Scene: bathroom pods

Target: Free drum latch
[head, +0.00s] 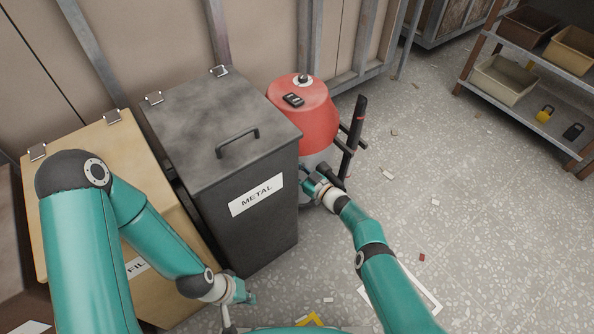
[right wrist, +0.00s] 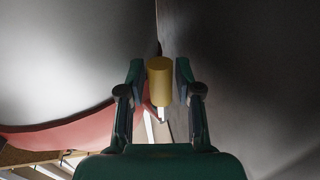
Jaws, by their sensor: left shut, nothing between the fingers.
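The drum is a vacuum-like machine with a red lid (head: 303,112) and a grey body (head: 318,160), standing right of the black bin in the head view. My right gripper (head: 318,184) is at the drum's lower front. In the right wrist view a yellow cylinder (right wrist: 160,68), perhaps the latch knob, stands between the spread fingers of my right gripper (right wrist: 160,80), with narrow gaps beside it. A small metal piece (right wrist: 161,114) shows below it. My left gripper (head: 242,294) is shut and empty, low in front of the bins. The latch is hidden in the head view.
The black METAL bin (head: 225,120) stands close left of the drum, with a tan bin (head: 90,150) further left. A shelf with tubs (head: 505,78) and a yellow padlock-like item (head: 545,114) is at upper right. Speckled floor (head: 470,220) is mostly open at right.

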